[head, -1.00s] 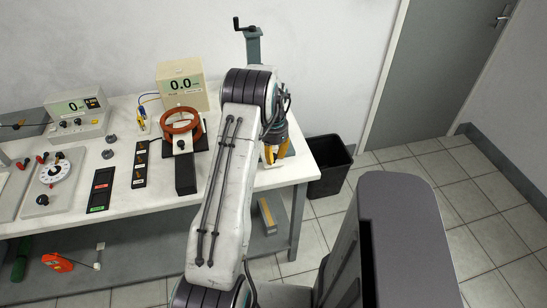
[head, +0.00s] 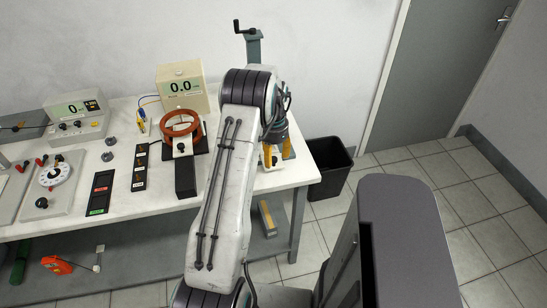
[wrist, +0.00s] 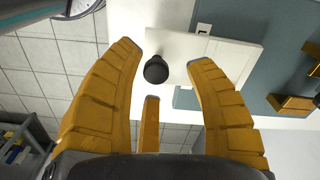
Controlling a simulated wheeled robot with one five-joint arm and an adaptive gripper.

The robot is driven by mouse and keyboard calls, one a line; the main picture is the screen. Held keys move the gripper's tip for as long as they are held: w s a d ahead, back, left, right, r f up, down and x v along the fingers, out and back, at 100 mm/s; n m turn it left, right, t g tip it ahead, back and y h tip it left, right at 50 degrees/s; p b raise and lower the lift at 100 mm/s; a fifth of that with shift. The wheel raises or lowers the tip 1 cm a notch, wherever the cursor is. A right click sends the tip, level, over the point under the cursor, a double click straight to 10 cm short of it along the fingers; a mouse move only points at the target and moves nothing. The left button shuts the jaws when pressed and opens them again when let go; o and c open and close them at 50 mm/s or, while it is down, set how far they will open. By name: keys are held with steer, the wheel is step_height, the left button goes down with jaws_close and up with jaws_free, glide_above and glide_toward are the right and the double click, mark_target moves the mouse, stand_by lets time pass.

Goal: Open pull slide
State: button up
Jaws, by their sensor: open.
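A round black knob (wrist: 156,69) shows in the wrist view beside a flat white plate (wrist: 228,50), which looks like the pull slide. My gripper (wrist: 165,57) is open, with its yellow fingers spread on both sides of the knob. I see gaps between the knob and the fingers, and a third finger stands below it in the picture. In the head view my gripper (head: 277,153) is at the right end of the bench, partly hidden by my arm. There I cannot make out the knob clearly.
The white bench (head: 130,205) carries a copper-coloured ring coil (head: 180,123), a beige meter (head: 183,86) reading 0.0, and dark strips to the left. A hand crank on a post (head: 252,42) rises behind my arm. A black bin (head: 330,165) stands right of the bench.

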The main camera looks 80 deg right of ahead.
step_height(320, 180, up, 11)
stand_by(0.5)
steer(key=shift+f, duration=0.1)
stand_by(0.7)
steer(key=a+f+n+y, duration=0.2)
steer(key=a+f+n, duration=0.45)
steer(key=a, duration=0.35)
steer(key=w+a+r+n+t, duration=0.1)
steer(key=w+a+r+n, duration=0.5)
steer(key=a, duration=0.7)
steer(key=w+a+r+n+t+h, duration=0.1)
steer(key=w+a+r+n, duration=0.5)
steer(key=a, duration=0.8)
steer(key=w+a+r+n+t+h, duration=0.1)
steer(key=w+a+r+n, duration=0.5)
steer(key=a, duration=0.8)
steer(key=shift+w+n+t, duration=0.5)
steer(key=shift+w+n, duration=0.5)
steer(key=shift+n, duration=0.25)
